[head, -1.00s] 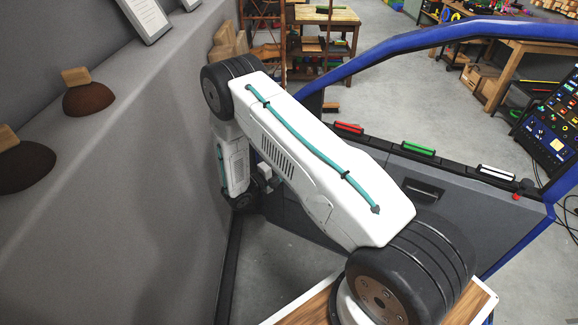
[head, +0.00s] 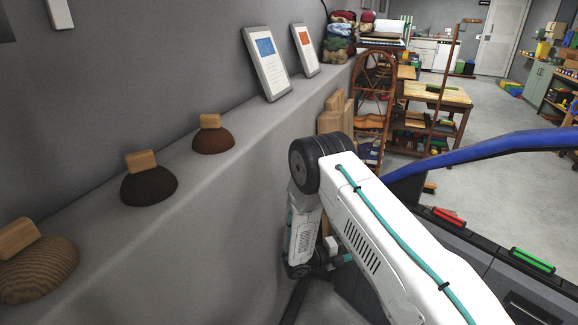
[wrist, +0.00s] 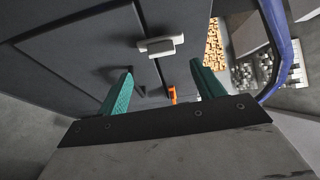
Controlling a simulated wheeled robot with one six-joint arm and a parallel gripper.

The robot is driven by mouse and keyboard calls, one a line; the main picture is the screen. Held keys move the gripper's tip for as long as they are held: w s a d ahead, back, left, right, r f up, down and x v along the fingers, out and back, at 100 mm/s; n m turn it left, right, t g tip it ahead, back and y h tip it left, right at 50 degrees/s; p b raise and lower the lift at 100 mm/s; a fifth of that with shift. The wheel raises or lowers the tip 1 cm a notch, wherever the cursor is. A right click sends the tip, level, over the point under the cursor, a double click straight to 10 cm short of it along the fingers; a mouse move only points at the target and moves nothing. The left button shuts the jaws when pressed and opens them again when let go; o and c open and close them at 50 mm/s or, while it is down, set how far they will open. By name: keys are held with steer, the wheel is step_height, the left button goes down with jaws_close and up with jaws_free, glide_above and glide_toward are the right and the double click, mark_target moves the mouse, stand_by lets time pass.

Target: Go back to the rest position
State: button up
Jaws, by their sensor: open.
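My gripper (wrist: 162,68) is open in the wrist view, its two teal fingers apart with nothing between them. In front of it is the dark grey door panel (wrist: 90,60) with a pale handle (wrist: 160,46); I cannot tell that the fingers touch anything. A small orange piece (wrist: 172,95) shows beyond the fingers. In the head view my arm is bent down beside the grey wall, and only a bit of the gripper's teal shows low near the wall. The car door's blue frame (head: 480,150) rises at the right.
Red (head: 449,217) and green (head: 532,260) handled items sit on the door's top edge. A wooden workbench (head: 437,94) stands behind, with open floor to its right.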

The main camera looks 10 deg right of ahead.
steer(key=s+m+g+y, duration=0.1)
steer(key=s+m+g, duration=0.3)
steer(key=s+m, duration=0.3)
steer(key=s+a+r+m+t+y, duration=0.1)
steer(key=s+a+r+m+y, duration=0.2)
steer(key=s+r+m, duration=0.6)
steer(key=s+a+r+m+t+y, duration=0.1)
steer(key=s+a+r+m+y, duration=0.2)
steer(key=s+r+m+y, duration=0.5)
steer(key=s+a+r+m+t+y, duration=0.1)
steer(key=s+a+r+m+y, duration=0.2)
steer(key=r, duration=2)
steer(key=shift+s+a+m+t+y, duration=0.3)
steer(key=shift+s+m+y, duration=1.2)
steer(key=shift+s+m, duration=3.05)
